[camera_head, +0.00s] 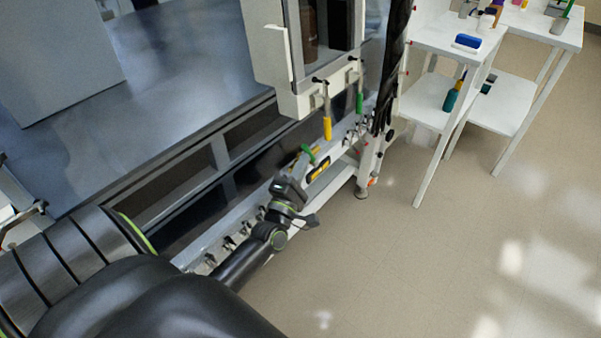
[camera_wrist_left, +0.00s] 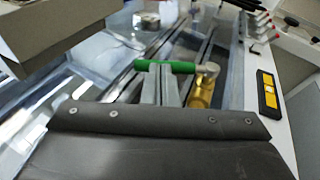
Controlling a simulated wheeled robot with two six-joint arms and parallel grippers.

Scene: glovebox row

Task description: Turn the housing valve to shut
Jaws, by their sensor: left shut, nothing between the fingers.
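A valve with a green lever (camera_wrist_left: 178,67) and a brass body (camera_wrist_left: 202,90) sits ahead of my left gripper (camera_wrist_left: 165,72) in the left wrist view. The lever lies crosswise in that picture, with its right end at the brass body. My left gripper is shut and empty, its fingertips at the lever's near edge; I cannot tell if they touch it. In the head view the left gripper (camera_head: 302,160) is beside the green lever (camera_head: 309,152), low on the frame, and the brass body is hard to make out. My right gripper is not in view.
A yellow-handled lever (camera_head: 327,127) and another green-handled lever (camera_head: 359,102) hang below the white housing. A black-and-yellow label (camera_head: 318,169) is on the frame rail. White tables (camera_head: 424,42) stand at the right, with clear floor in front.

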